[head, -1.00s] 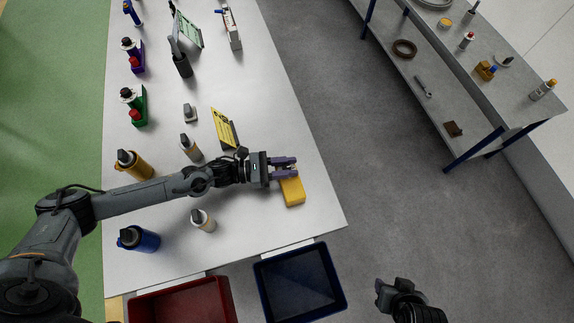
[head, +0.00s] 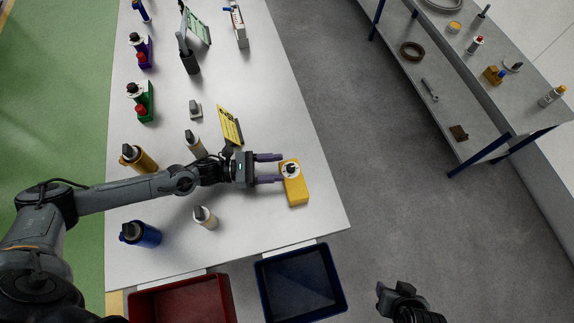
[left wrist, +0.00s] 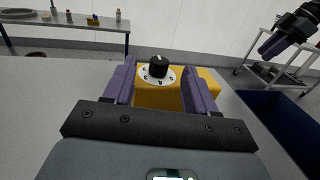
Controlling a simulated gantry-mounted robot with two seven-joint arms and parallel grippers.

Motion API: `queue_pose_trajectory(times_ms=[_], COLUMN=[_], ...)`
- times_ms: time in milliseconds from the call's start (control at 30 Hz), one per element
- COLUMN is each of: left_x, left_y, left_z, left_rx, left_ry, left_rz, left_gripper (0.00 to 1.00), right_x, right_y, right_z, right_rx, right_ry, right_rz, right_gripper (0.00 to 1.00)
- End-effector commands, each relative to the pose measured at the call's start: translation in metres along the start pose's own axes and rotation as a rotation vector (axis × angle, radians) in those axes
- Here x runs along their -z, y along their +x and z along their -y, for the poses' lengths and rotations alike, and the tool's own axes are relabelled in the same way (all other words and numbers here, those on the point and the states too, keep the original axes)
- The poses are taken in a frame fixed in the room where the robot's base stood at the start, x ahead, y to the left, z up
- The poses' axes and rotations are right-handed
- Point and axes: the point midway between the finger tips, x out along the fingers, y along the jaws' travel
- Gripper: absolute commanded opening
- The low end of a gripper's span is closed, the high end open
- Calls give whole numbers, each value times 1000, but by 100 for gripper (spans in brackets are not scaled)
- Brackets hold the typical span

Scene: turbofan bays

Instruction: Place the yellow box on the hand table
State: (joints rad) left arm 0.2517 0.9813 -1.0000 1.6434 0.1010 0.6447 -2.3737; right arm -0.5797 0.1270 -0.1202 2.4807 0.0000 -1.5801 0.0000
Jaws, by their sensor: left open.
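The yellow box (head: 295,188) stands near the right edge of the white table (head: 270,110), with a white dial and black knob on its top. My left gripper (head: 268,169) is open beside its left side, with the fingers pointing at the box. In the left wrist view the yellow box (left wrist: 205,84) shows ahead, its knob (left wrist: 158,66) between the two purple fingers, with no grip on it. My right gripper (head: 384,294) is at the bottom, over the floor; its fingers are too unclear to judge.
A yellow sign (head: 230,125), several spray bottles and a blue bottle (head: 140,234) stand on the table near my left arm. A red bin (head: 185,300) and a blue bin (head: 300,283) sit at its front edge. A grey shelf (head: 480,70) stands across the floor.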

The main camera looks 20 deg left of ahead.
Motion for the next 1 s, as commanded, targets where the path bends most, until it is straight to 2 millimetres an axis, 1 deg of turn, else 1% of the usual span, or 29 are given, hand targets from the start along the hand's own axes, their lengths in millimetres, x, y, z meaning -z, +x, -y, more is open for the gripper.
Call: queue_pose_trajectory(times_ms=[33,200,400,600,1000], left_x=[2,1,1,0,-1], left_y=[-11,-40,-62,-69,-69], left_z=[0,0,0,0,0], left_rx=[0,0,0,1,1], left_ry=[0,1,0,0,1], left_rz=[-4,-2,-1,1,1], left_gripper=[56,56,56,56,56], right_x=[0,-1,-1,-1,-1], right_y=[2,4,5,5,4], right_z=[0,0,1,2,2], right_rx=[0,0,3,7,8], right_ry=[0,1,4,8,10], right_rz=[0,0,0,0,0], right_gripper=[43,43,43,43,43])
